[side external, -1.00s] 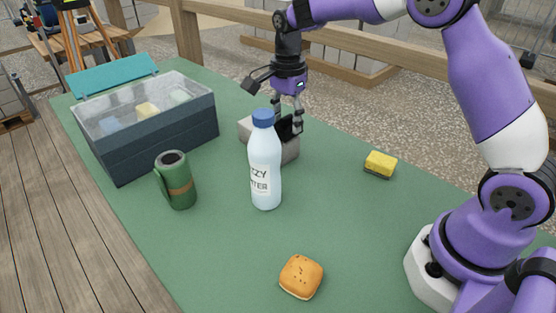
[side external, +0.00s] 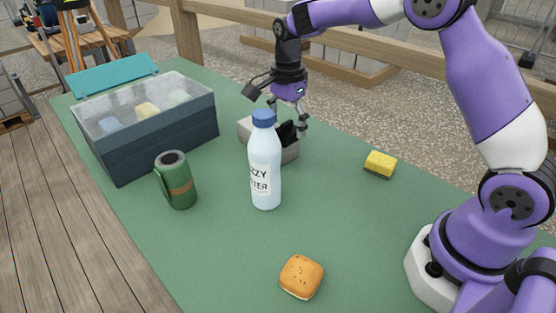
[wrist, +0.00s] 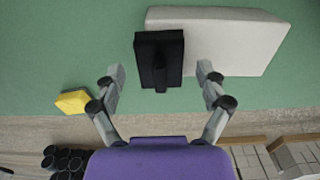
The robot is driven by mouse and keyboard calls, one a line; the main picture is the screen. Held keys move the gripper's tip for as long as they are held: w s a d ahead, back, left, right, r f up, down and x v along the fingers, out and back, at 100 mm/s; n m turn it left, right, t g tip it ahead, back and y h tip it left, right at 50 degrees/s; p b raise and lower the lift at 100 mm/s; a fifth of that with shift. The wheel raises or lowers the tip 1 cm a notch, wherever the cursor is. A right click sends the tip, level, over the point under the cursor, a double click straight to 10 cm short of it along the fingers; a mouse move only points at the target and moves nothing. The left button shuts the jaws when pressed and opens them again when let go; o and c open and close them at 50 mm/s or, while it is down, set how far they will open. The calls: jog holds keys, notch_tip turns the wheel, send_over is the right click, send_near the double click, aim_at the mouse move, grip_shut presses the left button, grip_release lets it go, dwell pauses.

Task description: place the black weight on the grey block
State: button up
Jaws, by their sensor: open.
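The grey block (side external: 291,154) lies on the green table behind the bottle, which hides part of it; its pale top (wrist: 235,40) shows in the wrist view. The black weight (side external: 288,132) with its upright grip (wrist: 160,72) sits over one end of the block and appears to rest on it. In the wrist view it overhangs the block's left edge a little. My gripper (side external: 288,114) is open just above the weight. In the wrist view its fingers (wrist: 160,69) stand apart on both sides of the weight, with gaps.
A white bottle with a blue cap (side external: 265,175) stands in front of the block. A green mug (side external: 177,182) and a dark cool box (side external: 165,138) stand to the left. A yellow sponge (side external: 380,163) lies right, a bun (side external: 301,277) in front.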

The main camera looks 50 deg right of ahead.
aim_at(286, 122)
jog(key=s+a+r+n+t, duration=0.1)
jog(key=s+r+n, duration=0.1)
jog(key=r, duration=0.5)
jog(key=s+r+n, duration=0.2)
jog(key=r, duration=0.6)
jog(key=s+a+f+n+t, duration=0.1)
jog(key=s+f+n+t, duration=0.1)
jog(key=s+n, duration=0.5)
jog(key=s+a+f+n+t, duration=0.1)
jog(key=s+f+n+t, duration=0.1)
jog(key=s+n, duration=0.5)
jog(key=shift+s+f+t, duration=0.3)
jog(key=shift+s+f, duration=0.25)
jog(key=shift+s, duration=0.05)
